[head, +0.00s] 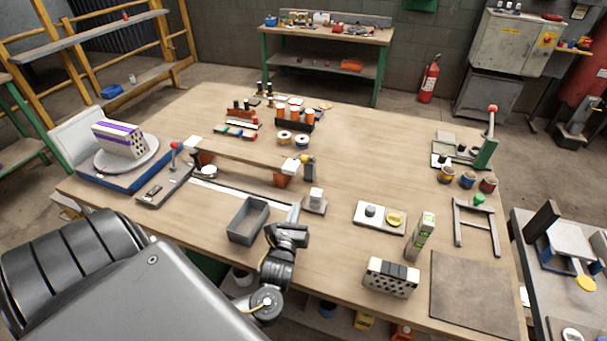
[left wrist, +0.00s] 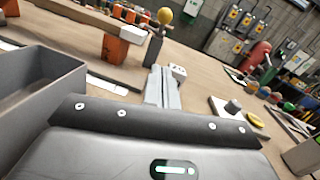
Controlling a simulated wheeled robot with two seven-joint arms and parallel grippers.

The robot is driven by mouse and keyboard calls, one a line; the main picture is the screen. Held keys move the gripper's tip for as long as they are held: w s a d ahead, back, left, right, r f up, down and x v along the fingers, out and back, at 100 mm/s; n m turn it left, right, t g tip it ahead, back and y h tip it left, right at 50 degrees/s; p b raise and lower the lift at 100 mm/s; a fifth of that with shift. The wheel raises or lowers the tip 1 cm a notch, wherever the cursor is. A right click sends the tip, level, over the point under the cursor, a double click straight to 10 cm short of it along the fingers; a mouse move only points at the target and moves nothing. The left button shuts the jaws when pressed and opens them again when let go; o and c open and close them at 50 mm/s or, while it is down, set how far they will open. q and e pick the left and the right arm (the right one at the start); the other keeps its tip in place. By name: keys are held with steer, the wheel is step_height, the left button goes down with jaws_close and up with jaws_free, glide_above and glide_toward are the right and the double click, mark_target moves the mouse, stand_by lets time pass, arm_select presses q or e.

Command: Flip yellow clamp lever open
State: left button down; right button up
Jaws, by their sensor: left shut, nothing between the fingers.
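The yellow clamp lever shows as a yellow ball knob (head: 306,159) on a dark grey clamp body, beside an orange block (head: 282,181) with a white top at the right end of a wooden plank. In the left wrist view the yellow knob (left wrist: 164,15) stands on top of the upright clamp, with the orange block (left wrist: 115,46) to its left. My left gripper (head: 295,208) is shut and empty, in front of the clamp and apart from it. Its fingers also show in the left wrist view (left wrist: 162,80), pointing toward the clamp area. My right gripper is not in view.
A grey open bin (head: 248,221) stands just left of my left gripper. A small white-topped block (head: 315,199) stands right of its fingertips. A white tray (head: 379,217) with a grey knob and a yellow disc lies further right.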

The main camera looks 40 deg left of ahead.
mark_target(307, 158)
arm_select(q)
steer(key=shift+w+a, duration=0.15)
steer(key=shift+w, duration=0.25)
steer(key=p+x, duration=0.1)
steer(key=x, duration=0.8)
steer(key=shift+w+a+r, duration=0.15)
steer(key=shift+w+a, duration=0.05)
steer(key=shift+w+a+r+p, duration=0.35)
steer(key=shift+w+r+p, duration=0.1)
steer(key=shift+r, duration=0.2)
steer(key=shift+w+a+r+p, duration=0.3)
steer(key=shift+w+r+p, duration=0.15)
steer(key=shift+r, duration=0.2)
steer(key=shift+r, duration=0.1)
